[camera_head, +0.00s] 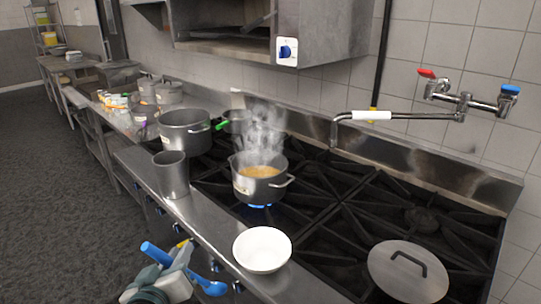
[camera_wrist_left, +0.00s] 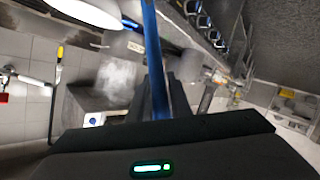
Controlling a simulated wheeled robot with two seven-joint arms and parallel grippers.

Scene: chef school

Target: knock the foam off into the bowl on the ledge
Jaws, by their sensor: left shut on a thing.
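My left gripper (camera_head: 178,270) is at the bottom of the head view, in front of the stove's front ledge (camera_head: 205,232). It is shut on a blue spoon-like tool (camera_head: 211,287), whose handle also shows between the fingers in the left wrist view (camera_wrist_left: 153,60). The tool's head is left of and lower in the picture than the white bowl (camera_head: 262,250), apart from it. The bowl stands on the ledge and looks empty; its rim shows in the left wrist view (camera_wrist_left: 88,10). I cannot make out foam on the tool. My right gripper is out of view.
A steaming pot (camera_head: 258,187) of yellowish liquid sits over a blue flame. A grey metal cup (camera_head: 172,176) stands on the ledge and a larger pot (camera_head: 184,131) behind it. A lid (camera_head: 408,272) lies at right. A faucet (camera_head: 400,115) reaches over the stove.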

